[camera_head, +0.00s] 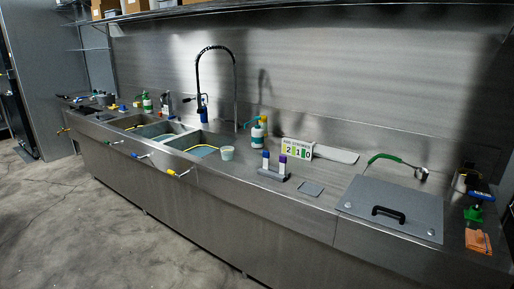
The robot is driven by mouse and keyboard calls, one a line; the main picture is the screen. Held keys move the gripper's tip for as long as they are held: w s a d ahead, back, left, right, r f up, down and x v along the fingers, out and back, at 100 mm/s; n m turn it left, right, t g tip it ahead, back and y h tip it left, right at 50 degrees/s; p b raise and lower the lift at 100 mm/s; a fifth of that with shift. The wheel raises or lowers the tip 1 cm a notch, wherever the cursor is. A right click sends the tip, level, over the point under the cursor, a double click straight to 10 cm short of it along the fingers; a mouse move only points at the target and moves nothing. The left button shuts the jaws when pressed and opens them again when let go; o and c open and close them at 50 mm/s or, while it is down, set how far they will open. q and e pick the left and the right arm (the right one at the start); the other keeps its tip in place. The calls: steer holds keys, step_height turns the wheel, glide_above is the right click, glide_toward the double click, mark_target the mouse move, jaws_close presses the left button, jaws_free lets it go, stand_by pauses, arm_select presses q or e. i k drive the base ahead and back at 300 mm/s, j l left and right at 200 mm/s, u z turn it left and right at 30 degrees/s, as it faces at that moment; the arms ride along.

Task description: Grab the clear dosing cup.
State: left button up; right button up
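A small pale, translucent cup (227,154), which looks like the clear dosing cup, stands upright on the steel counter just right of the sink basins. It is small in the view, and I cannot tell whether anything is in it. Neither of my grippers shows in the head view.
A tall black faucet (235,85) rises behind the sink basins (192,141). A grey lid (390,208) lies farther right. The floor in front is clear.

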mark_target(227, 154)
steer(key=i, duration=1)
steer(key=i+j+z, duration=0.15)
steer(key=i, duration=0.85)
